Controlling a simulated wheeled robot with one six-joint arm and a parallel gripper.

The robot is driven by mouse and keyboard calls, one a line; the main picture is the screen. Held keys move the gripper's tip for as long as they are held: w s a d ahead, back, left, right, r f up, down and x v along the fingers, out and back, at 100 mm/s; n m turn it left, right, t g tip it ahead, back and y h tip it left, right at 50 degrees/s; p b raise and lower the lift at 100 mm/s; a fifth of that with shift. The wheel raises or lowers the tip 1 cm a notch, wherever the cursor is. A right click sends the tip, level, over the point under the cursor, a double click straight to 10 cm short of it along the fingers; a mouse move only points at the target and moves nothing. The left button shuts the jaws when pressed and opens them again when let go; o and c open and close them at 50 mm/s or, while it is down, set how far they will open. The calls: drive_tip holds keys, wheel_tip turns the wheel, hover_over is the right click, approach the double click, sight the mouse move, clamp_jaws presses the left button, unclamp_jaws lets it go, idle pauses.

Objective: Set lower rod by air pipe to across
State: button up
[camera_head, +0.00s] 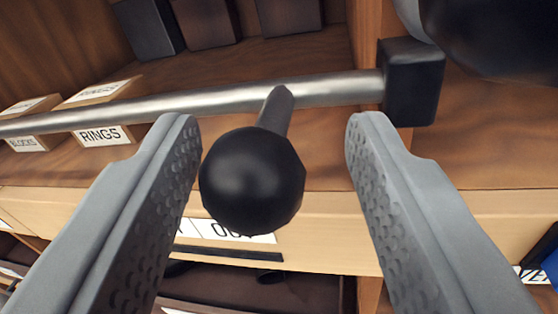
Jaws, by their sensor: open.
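A black ball knob (251,181) on a short dark tapered stem (275,111) points toward the camera, in the middle of the view. The stem stands in front of a bright metal pipe (215,101), and the knob hides where it would continue nearer to me. I cannot tell whether this is the lower rod. My gripper (276,122) is open, with one grey finger left of the knob and one right of it. Gaps show on both sides, wider on the right. The pipe runs nearly level to a black block (413,82) at the right.
A large dark rounded thing (495,35) fills the top right corner, close to the camera. Behind the pipe is a wooden shelf with boxes labelled RINGS (104,135) and BLOCKS (25,144), and dark boxes (148,28) at the back. A partly hidden label is on the shelf edge.

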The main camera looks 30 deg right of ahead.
drive_tip(key=v, duration=1.7)
drive_tip(key=shift+a, duration=0.15)
drive_tip(key=s+a+r+n+t+y, duration=0.2)
drive_tip(key=s+a+n+y, duration=0.3)
drive_tip(key=a, duration=0.8)
drive_tip(key=s+a+r+n+t+y, duration=0.1)
drive_tip(key=s+a+n+y, duration=0.15)
drive_tip(key=s+a, duration=0.75)
drive_tip(key=s+a+f+n+y, duration=0.1)
drive_tip(key=s+a+n+y, duration=0.1)
drive_tip(key=s+a, duration=0.3)
drive_tip(key=a+y, duration=0.1)
drive_tip(key=a, duration=0.3)
drive_tip(key=shift+s+a+f, duration=0.3)
